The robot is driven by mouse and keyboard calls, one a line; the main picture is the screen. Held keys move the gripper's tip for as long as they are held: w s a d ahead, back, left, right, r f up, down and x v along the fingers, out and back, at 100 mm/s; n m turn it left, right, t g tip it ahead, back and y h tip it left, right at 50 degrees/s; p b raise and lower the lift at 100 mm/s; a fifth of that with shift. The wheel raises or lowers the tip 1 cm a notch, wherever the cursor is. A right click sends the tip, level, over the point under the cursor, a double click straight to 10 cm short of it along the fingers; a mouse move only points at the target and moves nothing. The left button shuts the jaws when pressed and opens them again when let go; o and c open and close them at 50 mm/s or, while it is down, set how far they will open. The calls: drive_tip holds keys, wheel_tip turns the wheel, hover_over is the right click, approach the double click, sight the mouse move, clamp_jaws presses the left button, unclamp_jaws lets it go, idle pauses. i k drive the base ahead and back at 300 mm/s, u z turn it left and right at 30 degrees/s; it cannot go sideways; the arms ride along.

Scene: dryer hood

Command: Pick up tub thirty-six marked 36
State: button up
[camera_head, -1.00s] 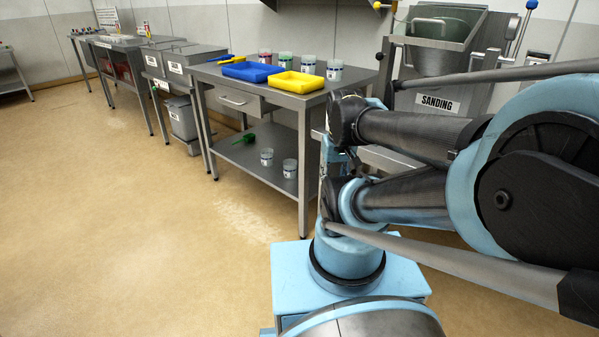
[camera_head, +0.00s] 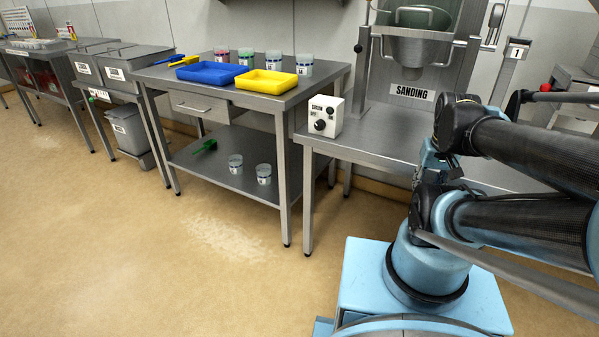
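Several small clear tubs with coloured bands and labels stand along the back of the steel table's top: a red-banded tub (camera_head: 222,54), a green-banded tub (camera_head: 246,57), a blue-banded tub (camera_head: 273,61) and another pale tub (camera_head: 305,65). Two more tubs, a left lower tub (camera_head: 235,164) and a right lower tub (camera_head: 264,174), stand on the lower shelf. Their label numbers are too small to read, so I cannot tell which is 36. My arm's links fill the right side. My gripper is not visible.
The steel table (camera_head: 190,100) also holds a blue tray (camera_head: 212,73) and a yellow tray (camera_head: 266,81). A green scoop (camera_head: 205,146) lies on its shelf. A white dial box (camera_head: 327,117) sits on the SANDING bench (camera_head: 385,137) to the right. Open floor lies in front.

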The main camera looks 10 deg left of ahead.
sight(263, 171)
drive_tip(key=z, duration=0.55)
drive_tip(key=k, duration=1.35)
drive_tip(key=u, duration=1.75)
drive_tip(key=i, duration=1)
